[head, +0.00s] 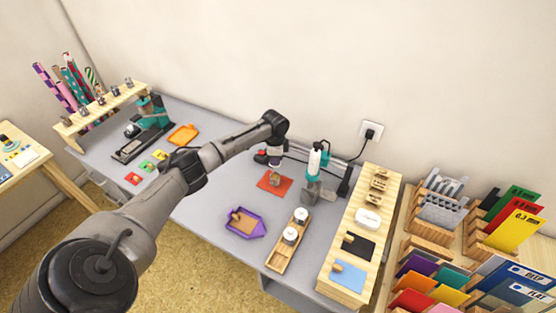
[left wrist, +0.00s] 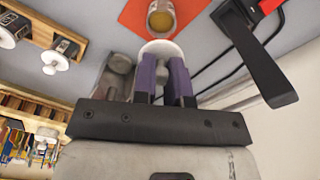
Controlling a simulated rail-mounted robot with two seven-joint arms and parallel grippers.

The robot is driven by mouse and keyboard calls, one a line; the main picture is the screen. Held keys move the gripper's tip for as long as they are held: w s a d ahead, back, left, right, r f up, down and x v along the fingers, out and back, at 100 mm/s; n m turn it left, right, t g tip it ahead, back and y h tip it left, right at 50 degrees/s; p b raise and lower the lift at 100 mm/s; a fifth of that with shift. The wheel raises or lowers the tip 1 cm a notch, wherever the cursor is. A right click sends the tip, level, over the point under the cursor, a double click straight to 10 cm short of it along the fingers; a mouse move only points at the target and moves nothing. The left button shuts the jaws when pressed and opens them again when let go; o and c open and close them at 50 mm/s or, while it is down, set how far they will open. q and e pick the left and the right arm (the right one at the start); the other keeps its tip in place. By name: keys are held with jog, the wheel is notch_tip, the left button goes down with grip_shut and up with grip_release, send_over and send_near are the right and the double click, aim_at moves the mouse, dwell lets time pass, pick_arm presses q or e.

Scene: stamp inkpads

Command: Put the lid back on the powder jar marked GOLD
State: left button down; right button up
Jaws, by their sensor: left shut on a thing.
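An open jar with gold-brown powder (left wrist: 161,18) stands on an orange-red mat (left wrist: 133,18) in the left wrist view. The jar (head: 275,181) and mat (head: 265,184) also show mid-table in the head view. No marking can be read on the jar. My left gripper (left wrist: 165,75) is shut on a white round lid (left wrist: 163,47), partly hidden by its purple fingers. The lid appears close to the jar's mouth; I cannot tell whether they touch. My right gripper is not in view.
A wooden tray (head: 276,259) with two white-lidded jars (head: 301,215) stands in front on the right. A teal-and-white tool (head: 316,163) stands close right of the mat. A purple tray (head: 245,222) lies in front. A wooden board (head: 337,290) with pads is at right.

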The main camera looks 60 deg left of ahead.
pick_arm(q)
jog(key=b, duration=0.5)
send_over(275, 176)
jog(key=shift+w+a+f, duration=0.1)
jog(key=shift+f, duration=1)
jog(key=shift+w+a+f, duration=0.1)
jog(key=shift+f, duration=1.9)
jog(key=shift+p, duration=0.3)
jog(key=shift+p, duration=0.45)
jog(key=shift+f+p, duration=0.15)
jog(key=shift+p, duration=0.15)
jog(key=shift+d+p, duration=0.1)
jog(key=shift+p, duration=0.2)
dwell(0.4)
